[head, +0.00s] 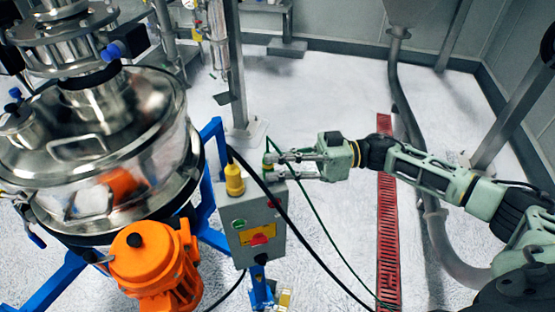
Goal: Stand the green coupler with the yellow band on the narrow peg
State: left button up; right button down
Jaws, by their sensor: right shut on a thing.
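My right gripper (271,165) reaches in from the right with its fingers pointing left. It is shut on the small green coupler with the yellow band (267,159), over the top right of the grey control box (262,215). The fingers hide much of the coupler, so I cannot tell whether its lower end touches anything. I cannot make out the narrow peg; the fingers may cover it. A yellow fitting (235,180) stands upright on the top left of the box, left of the gripper. My left gripper is not in view.
A large steel sifter vessel (95,140) on a blue frame (207,200) fills the left, with an orange motor (155,265) in front. Black and green cables hang beside the box. A red floor grate (389,240) and grey hose lie right.

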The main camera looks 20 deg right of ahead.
jog(key=shift+f, duration=0.55)
jog(key=c, duration=1.5)
grip_release()
jog(key=shift+c, duration=0.2)
jog(key=v, duration=1.2)
